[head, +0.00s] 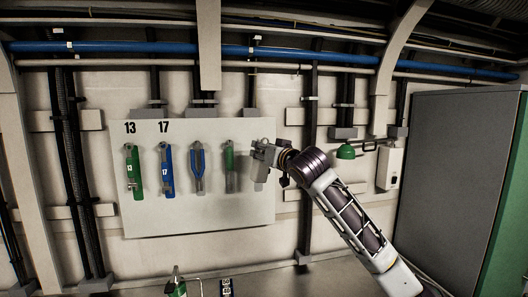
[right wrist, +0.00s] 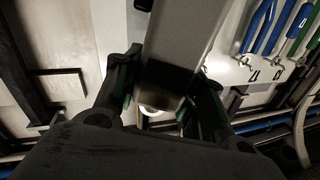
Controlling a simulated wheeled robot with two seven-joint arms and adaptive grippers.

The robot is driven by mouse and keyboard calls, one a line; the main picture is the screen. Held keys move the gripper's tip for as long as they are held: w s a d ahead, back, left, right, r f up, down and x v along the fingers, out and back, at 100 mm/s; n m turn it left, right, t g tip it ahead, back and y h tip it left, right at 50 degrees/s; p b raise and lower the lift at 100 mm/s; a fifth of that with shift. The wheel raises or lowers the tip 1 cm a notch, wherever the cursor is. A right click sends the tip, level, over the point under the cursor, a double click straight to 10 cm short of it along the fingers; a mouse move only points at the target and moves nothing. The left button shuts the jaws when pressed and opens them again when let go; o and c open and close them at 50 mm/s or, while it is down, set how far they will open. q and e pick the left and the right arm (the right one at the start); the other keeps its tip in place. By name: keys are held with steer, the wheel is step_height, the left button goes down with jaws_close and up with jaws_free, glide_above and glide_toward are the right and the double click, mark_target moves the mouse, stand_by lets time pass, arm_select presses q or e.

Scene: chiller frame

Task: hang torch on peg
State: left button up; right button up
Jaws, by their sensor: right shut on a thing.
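My right gripper (head: 262,155) is at the right end of a pale tool board (head: 215,215). It is shut on a grey, box-like thing, apparently the torch (head: 260,174), which hangs below the fingers in the head view. In the right wrist view the grey torch (right wrist: 182,35) sits between the two dark fingers of the right gripper (right wrist: 165,95), with a whitish ring (right wrist: 150,110) near its end. The peg behind the gripper is hidden, and I cannot tell whether the torch touches it. My left gripper is not in view.
Several tools hang on the board: a green one (head: 133,172), a blue one (head: 167,170), blue-handled pliers (head: 198,168) and a green-handled one (head: 229,167) just left of the gripper.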

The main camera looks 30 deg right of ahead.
mark_target(254, 121)
steer(key=w+d+f+p, duration=0.1)
steer(key=w+d+p, duration=0.1)
steer(key=w, duration=0.6)
steer(key=shift+w, duration=0.25)
stand_by(1.4)
steer(key=shift+w+d+f+p, duration=0.1)
steer(key=shift+w+d+p, duration=0.05)
steer(key=shift+p, duration=0.15)
stand_by(0.5)
steer(key=o, duration=1.3)
steer(key=shift+r, duration=5)
steer(key=shift+f, duration=0.1)
